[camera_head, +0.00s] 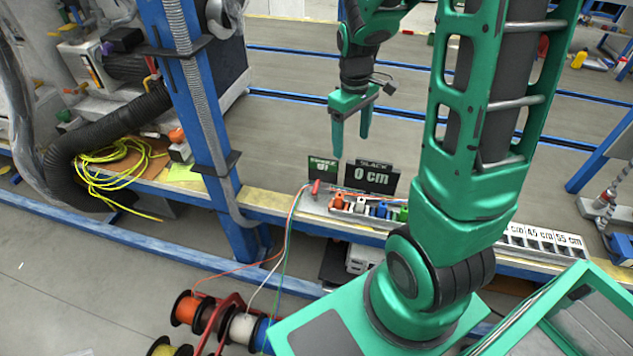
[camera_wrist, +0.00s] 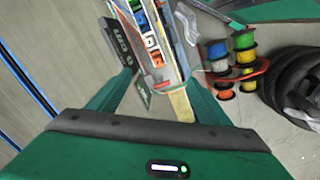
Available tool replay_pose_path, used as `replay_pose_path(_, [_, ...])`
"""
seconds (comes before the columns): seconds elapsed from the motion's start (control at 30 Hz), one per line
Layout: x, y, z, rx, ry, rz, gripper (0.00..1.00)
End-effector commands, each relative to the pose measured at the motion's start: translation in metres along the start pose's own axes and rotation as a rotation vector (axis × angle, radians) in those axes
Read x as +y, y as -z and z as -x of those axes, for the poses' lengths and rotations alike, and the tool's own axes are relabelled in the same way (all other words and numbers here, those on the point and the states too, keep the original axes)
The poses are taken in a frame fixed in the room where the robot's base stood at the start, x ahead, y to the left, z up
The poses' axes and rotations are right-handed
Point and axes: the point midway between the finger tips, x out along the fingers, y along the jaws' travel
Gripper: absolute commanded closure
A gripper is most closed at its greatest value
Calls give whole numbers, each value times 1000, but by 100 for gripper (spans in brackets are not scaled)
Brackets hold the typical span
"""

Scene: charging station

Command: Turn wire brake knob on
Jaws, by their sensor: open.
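A small red knob-like part (camera_head: 316,187) stands at the left end of the wire fixture, where the coloured wires enter; it looks like the brake knob, but is too small to tell its setting. Beside it are a small green-lettered display (camera_head: 322,168) and a black SLACK display (camera_head: 372,177) reading 0 cm. My gripper (camera_head: 352,146) is open and empty, fingers pointing down, above and behind the displays, apart from everything.
Orange, white, blue and green clamps (camera_head: 370,208) line the fixture. Wire spools (camera_head: 240,328) sit below on a red rack. A blue post (camera_head: 205,120) rises at left, near a yellow cable coil (camera_head: 112,170). My arm hides part of the bench at right.

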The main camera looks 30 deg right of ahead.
Motion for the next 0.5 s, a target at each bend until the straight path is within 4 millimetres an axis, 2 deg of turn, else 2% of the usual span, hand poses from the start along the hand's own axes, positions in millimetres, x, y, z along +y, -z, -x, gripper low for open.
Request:
replay_pose_path(0.1, [0, 31, -30, -3, 6, 125, 28])
replay_pose_path(0.3, [-6, 77, -81, 8, 19, 328, 28])
replay_pose_path(0.5, [-13, 106, -121, 21, 30, 469, 28])
